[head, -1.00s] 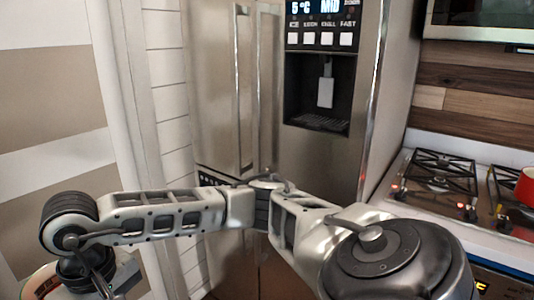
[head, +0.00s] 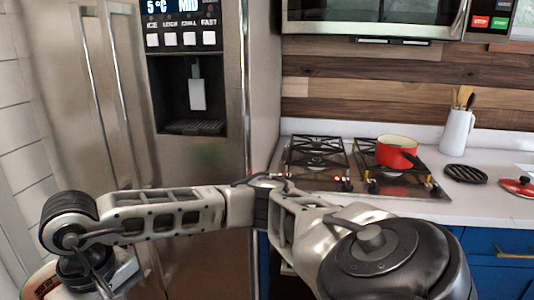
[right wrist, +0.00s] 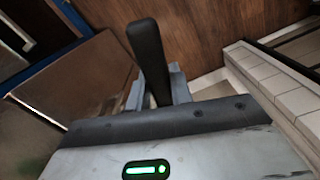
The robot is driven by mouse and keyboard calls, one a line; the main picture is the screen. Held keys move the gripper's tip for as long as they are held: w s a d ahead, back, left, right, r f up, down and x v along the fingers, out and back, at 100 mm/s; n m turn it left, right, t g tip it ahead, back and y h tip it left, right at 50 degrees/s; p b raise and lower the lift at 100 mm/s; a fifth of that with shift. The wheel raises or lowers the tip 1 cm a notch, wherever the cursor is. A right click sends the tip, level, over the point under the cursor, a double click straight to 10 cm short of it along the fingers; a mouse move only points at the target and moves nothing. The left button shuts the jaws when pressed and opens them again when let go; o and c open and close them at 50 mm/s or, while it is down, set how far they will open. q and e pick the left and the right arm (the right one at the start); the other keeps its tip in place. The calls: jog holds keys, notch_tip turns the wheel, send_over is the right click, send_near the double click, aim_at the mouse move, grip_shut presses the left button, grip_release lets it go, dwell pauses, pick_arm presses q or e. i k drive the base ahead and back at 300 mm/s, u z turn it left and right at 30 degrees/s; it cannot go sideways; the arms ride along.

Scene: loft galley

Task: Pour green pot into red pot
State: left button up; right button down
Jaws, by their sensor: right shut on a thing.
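In the right wrist view my right gripper (right wrist: 158,98) is shut on a dark, rounded handle (right wrist: 147,50). The body belonging to this handle is hidden. No green pot can be made out in either view. My left gripper is not in view; the head view shows only arm links.
The stove (head: 322,178) has black grates. Right of it on the white counter are a black trivet (head: 466,174), a red lid (head: 518,187) and a white utensil holder (head: 456,131). A steel fridge (head: 200,165) stands left and a microwave (head: 375,16) hangs above.

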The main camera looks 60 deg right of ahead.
aim_at(392, 151)
jog(key=z, duration=2.95)
jog(key=i, duration=1)
jog(key=z, duration=2.3)
jog(key=i, duration=2.4)
